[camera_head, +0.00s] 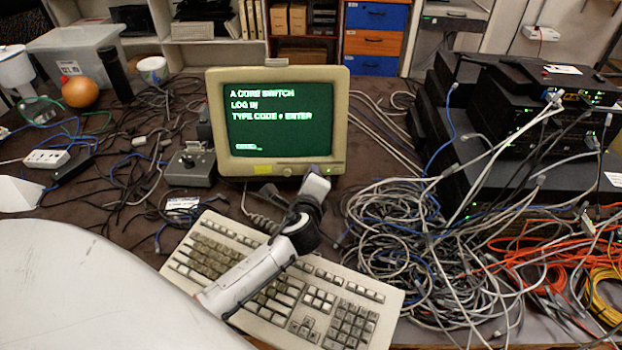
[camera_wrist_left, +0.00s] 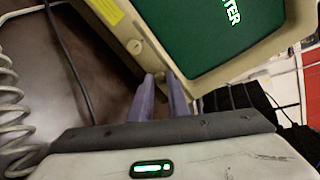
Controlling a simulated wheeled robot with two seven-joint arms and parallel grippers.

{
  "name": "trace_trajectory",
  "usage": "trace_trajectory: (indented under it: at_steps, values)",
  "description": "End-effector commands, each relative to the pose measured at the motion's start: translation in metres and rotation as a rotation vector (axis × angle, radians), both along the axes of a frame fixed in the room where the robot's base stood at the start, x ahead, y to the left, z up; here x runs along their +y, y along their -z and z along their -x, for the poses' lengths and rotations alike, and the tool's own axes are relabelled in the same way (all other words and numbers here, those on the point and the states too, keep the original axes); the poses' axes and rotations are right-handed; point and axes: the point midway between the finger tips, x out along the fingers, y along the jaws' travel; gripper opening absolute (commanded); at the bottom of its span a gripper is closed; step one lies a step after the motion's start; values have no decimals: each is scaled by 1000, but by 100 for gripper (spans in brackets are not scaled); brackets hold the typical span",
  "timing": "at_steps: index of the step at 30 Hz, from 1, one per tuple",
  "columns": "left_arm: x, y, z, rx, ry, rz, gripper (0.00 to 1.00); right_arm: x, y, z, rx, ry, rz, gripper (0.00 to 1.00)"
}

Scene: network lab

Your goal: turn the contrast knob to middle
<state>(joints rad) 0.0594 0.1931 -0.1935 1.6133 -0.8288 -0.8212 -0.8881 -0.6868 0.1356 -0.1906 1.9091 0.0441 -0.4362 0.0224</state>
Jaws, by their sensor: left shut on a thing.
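The beige monitor (camera_head: 214,130) stands on the desk with a lit green screen. Its lower bezel carries a small round knob (camera_head: 287,171), which also shows in the wrist view (camera_wrist_left: 134,46), clear of my fingers. My left gripper (camera_head: 312,170) reaches up over the keyboard to the bezel, right of that knob. In the wrist view its two purple fingers (camera_wrist_left: 160,82) are close together, tips at the bezel, shut on what appears to be the contrast knob. The fingers hide that knob and its pointer, so its setting cannot be read. My right gripper is not in view.
A beige keyboard (camera_head: 350,318) lies under my left arm. A grey joystick box (camera_head: 190,168) stands left of the monitor. Tangled cables (camera_head: 410,235) fill the desk to the right, beside stacked black network units (camera_head: 480,150). A coiled cord (camera_wrist_left: 12,110) hangs near my wrist.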

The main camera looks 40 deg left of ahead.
Motion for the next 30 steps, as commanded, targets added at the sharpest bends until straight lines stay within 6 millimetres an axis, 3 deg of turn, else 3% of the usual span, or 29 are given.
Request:
trace_trajectory:
  at_steps: [18,30]
  values:
    - [-2,7,2,-313,-167,447,0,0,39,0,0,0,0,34]
    - [-2,6,1,-437,-232,622,0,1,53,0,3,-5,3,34]
